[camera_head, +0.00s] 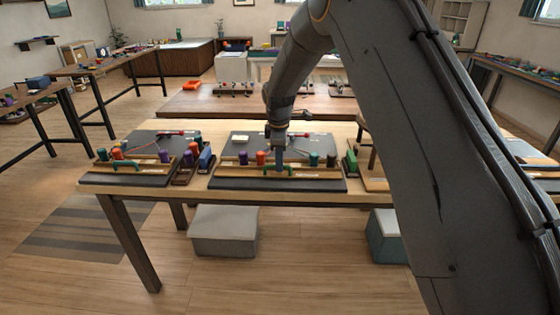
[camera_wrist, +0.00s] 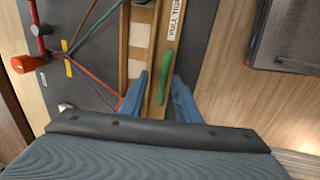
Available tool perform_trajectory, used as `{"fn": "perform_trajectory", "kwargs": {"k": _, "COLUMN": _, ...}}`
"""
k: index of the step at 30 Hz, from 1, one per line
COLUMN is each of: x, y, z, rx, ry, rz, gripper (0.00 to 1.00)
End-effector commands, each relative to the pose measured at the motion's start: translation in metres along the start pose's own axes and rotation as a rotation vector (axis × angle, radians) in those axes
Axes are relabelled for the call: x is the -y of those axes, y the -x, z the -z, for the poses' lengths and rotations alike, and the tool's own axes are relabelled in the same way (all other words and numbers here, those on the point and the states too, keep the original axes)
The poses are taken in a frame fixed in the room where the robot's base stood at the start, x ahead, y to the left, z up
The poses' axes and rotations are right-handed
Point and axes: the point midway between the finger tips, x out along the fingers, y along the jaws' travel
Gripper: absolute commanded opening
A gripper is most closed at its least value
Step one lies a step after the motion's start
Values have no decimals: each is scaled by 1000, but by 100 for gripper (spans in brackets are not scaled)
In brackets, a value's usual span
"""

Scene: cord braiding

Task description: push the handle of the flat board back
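The flat dark board (camera_wrist: 95,60) has wooden rails along one edge, and a green handle (camera_wrist: 166,78) lies on the outer rail beside a white label (camera_wrist: 175,18). In the wrist view my gripper (camera_wrist: 160,90) is open, with one blue finger on each side of the handle's near end. Gaps show between the fingers and the handle; contact cannot be told. In the head view my gripper (camera_head: 279,165) points down over the front of the middle board (camera_head: 235,183), partly hiding the handle there.
Coloured cords run over the board from a red-orange peg (camera_wrist: 28,63). In the head view, several coloured pegs stand along the board's front. A similar board (camera_head: 110,180) lies to the left, with a small peg tray (camera_head: 183,178) between. A grey box (camera_head: 224,235) sits below the table.

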Motion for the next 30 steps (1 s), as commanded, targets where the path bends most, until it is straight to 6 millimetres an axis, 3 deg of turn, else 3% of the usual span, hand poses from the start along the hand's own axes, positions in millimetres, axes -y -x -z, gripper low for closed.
{"fn": "perform_trajectory", "kwargs": {"k": 7, "x": 0, "y": 8, "z": 1, "rx": 0, "ry": 1, "rz": 1, "gripper": 29}}
{"fn": "perform_trajectory", "kwargs": {"k": 21, "x": 0, "y": 73, "z": 0, "rx": 0, "ry": 0, "rz": 0, "gripper": 29}}
{"fn": "perform_trajectory", "kwargs": {"k": 30, "x": 0, "y": 78, "z": 0, "rx": 0, "ry": 0, "rz": 0, "gripper": 29}}
